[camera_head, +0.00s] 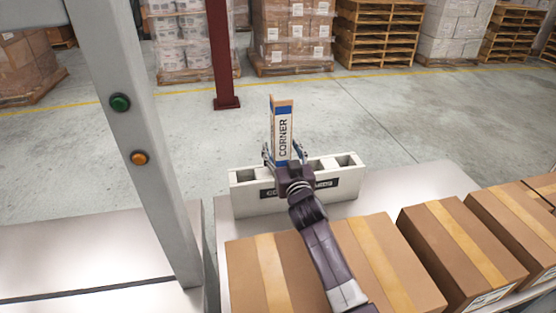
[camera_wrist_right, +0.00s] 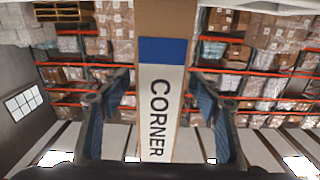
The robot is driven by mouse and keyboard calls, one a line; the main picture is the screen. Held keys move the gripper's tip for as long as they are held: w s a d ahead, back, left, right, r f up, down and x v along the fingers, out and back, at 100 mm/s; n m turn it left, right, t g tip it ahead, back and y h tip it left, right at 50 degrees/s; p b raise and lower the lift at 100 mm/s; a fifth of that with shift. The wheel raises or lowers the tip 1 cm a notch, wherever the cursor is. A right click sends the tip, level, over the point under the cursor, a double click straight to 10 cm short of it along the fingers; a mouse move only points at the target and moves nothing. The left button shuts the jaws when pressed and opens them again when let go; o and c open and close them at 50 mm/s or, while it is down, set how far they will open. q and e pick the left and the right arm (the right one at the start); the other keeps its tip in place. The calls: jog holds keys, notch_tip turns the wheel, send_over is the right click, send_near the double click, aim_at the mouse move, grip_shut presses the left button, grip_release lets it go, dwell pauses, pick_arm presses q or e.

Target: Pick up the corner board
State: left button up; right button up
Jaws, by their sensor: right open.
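The corner board (camera_head: 284,128) is a tall brown board with a white label reading CORNER and a blue band. It stands upright in a pale holder (camera_head: 243,199) with several open slots; its lower end is hidden by my right gripper. My right gripper (camera_head: 284,152) is open, with one finger on each side of the board. In the right wrist view the board (camera_wrist_right: 160,105) rises between the two open fingers, with a gap on both sides. My left gripper does not show.
Several taped cardboard boxes (camera_head: 455,240) line the front of the metal table (camera_head: 400,187), beneath and right of my right arm. A grey post (camera_head: 125,130) with a green and an orange button stands at left. Wrapped pallets and a red column (camera_head: 220,60) stand beyond clear floor.

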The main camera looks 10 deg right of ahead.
jog(key=c, duration=1.4)
jog(key=shift+r, duration=0.1)
